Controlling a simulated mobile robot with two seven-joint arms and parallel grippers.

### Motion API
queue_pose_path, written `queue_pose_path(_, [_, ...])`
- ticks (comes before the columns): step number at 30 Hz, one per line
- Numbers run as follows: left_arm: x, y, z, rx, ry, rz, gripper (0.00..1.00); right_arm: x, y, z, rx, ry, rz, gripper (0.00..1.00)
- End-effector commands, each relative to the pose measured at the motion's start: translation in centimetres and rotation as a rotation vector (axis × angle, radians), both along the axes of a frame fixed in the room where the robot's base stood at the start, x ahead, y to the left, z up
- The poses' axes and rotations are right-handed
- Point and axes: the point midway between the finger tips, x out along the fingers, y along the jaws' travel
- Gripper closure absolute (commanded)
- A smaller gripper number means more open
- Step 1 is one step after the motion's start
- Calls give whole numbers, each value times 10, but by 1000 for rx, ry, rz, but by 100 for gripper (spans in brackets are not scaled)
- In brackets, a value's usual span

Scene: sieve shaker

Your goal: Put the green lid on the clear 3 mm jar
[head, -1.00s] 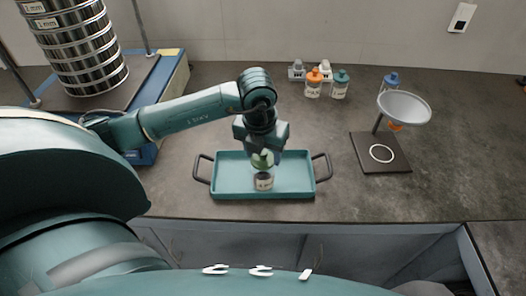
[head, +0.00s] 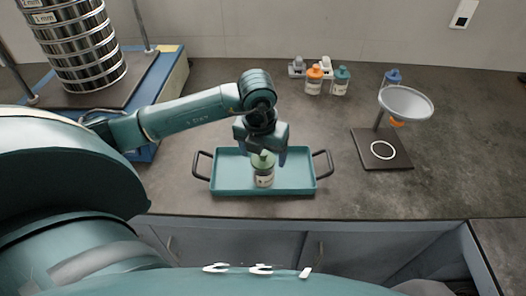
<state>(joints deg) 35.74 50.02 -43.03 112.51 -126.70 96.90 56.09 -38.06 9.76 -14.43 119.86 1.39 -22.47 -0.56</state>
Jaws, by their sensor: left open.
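The clear jar (head: 264,181) stands upright in the teal tray (head: 225,183), near its middle, with a pale label on its front. The light green lid (head: 263,161) is at the top of the jar and appears to rest on its mouth; whether it is seated all round is too small to tell. My left gripper (head: 264,153) points down right above the jar, with its open fingers around or just above the lid. The gripper partly hides the top of the lid. My right gripper is not in view.
Orange-capped (head: 314,80) and teal-capped (head: 341,81) jars stand by a small grey rack (head: 297,68) at the back. A sieve stack (head: 80,50) is left.

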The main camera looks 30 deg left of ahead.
Motion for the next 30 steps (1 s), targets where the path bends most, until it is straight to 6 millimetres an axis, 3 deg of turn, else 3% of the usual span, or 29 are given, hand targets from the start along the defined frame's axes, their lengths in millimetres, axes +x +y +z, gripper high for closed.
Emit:
queue_pose_path(7, [0, 0, 3, 0, 0, 0, 25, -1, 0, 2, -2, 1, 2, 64])
queue_pose_path(11, [0, 0, 15, 0, 0, 0, 25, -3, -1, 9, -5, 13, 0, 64])
queue_pose_path(13, [0, 0, 22, 0, -5, -1, 25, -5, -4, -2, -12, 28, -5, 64])
queue_pose_path(24, [-12, -3, 103, -1, -5, -1, 25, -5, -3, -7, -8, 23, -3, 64])
queue_pose_path(30, [-17, -4, 126, 0, -2, -1, 25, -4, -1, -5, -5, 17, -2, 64])
